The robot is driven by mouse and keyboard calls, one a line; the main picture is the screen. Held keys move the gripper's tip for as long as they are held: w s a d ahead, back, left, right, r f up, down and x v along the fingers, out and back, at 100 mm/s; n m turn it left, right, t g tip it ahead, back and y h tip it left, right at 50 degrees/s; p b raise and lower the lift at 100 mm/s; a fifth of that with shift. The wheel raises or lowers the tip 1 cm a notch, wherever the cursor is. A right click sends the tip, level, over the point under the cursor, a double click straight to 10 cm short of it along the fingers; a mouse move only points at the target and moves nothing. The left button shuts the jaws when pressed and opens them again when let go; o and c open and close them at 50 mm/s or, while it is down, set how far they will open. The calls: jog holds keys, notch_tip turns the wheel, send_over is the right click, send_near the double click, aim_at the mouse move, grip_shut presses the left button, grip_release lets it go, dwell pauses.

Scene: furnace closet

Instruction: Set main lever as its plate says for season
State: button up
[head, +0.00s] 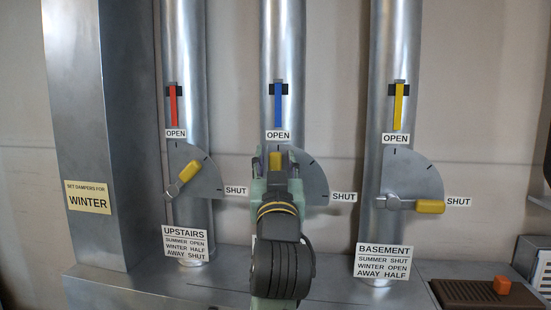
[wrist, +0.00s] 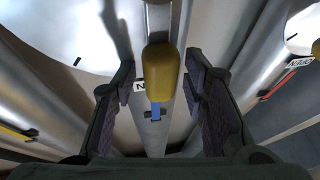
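The main lever is on the middle duct (head: 282,40). Its yellow handle (head: 275,160) points up at the OPEN label (head: 278,136); the SHUT label (head: 342,197) is at the right of its dial (head: 313,178). My arm hides the middle duct's plate almost fully. The season sign (head: 88,197) at the left reads "SET DAMPERS FOR WINTER". In the wrist view, the yellow handle (wrist: 160,72) sits between the fingers of my gripper (wrist: 159,90), which is open, with a gap on each side.
The upstairs lever (head: 184,177) stands about halfway on the left duct. The basement lever (head: 418,205) points right at SHUT. Red (head: 173,105), blue (head: 278,105) and yellow (head: 399,105) strips hang above the dials.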

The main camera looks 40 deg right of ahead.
jog(key=shift+c, duration=0.6)
grip_shut()
dwell(0.3)
